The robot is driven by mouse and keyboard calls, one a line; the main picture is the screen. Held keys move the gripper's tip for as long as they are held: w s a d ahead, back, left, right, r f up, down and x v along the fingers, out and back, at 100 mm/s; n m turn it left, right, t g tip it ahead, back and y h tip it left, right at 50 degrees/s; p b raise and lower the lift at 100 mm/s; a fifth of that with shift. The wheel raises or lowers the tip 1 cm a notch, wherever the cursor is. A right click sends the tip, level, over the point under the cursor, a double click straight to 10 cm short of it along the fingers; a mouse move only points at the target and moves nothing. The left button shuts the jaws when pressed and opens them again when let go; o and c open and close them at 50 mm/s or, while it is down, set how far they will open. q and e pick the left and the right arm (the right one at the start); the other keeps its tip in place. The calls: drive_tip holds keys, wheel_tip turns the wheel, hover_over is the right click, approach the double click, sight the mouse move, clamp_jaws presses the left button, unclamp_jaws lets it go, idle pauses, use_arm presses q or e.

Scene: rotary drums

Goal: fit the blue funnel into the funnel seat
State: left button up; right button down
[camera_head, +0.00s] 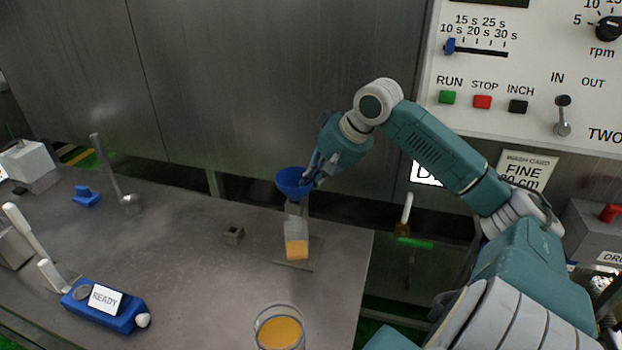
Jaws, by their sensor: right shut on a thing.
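The blue funnel (291,184) is near the middle of the head view, its wide mouth facing up. My right gripper (310,178) is shut on the funnel's right side at the rim. The funnel is above a clear bottle (297,228) with orange contents, which stands near the table's right edge. The funnel's lower end is close over the bottle's top; I cannot tell whether they touch. I cannot clearly pick out the funnel seat; it may be at or behind the bottle. My left gripper is not in view.
The metal table (190,255) has free room left of the bottle. A control panel (540,70) is at upper right.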

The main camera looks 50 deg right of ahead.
drive_tip(key=shift+f, duration=0.25)
drive_tip(key=c, duration=1.8)
unclamp_jaws()
drive_tip(key=shift+c, duration=0.2)
drive_tip(key=v, duration=1.2)
drive_tip(key=shift+f, duration=0.1)
